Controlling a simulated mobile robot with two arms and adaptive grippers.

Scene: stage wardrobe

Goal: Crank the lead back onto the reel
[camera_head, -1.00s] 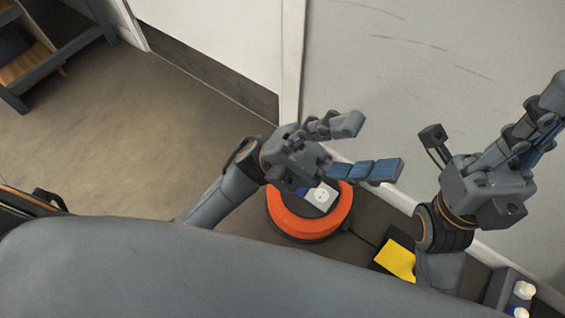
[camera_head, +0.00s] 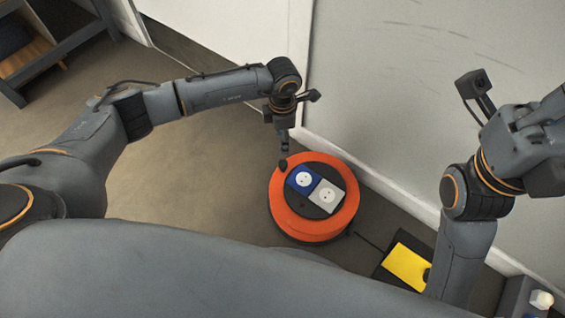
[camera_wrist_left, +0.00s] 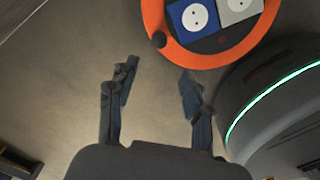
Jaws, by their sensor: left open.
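The orange cable reel (camera_head: 283,213) lies flat on the floor near the wall, with a blue and a pale grey socket on its dark hub. A small dark knob (camera_head: 283,164) stands at its rim; the left wrist view also shows the knob (camera_wrist_left: 158,40). The dark lead (camera_head: 369,241) runs from the reel toward a yellow panel. My left gripper (camera_head: 285,147) is above the far side of the reel, near the knob. In the left wrist view its fingers (camera_wrist_left: 157,90) are spread with nothing between them. My right gripper (camera_head: 545,125) is partly cut off at the right edge; its fingertips are unclear.
The yellow panel (camera_head: 406,266) sits on a dark piece beside the reel. A grey box with a white knob (camera_head: 541,299) is at the bottom right. The wall (camera_head: 400,100) borders the reel. Bare floor (camera_head: 200,190) is free to the left; a shelf (camera_head: 45,55) stands at the far left.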

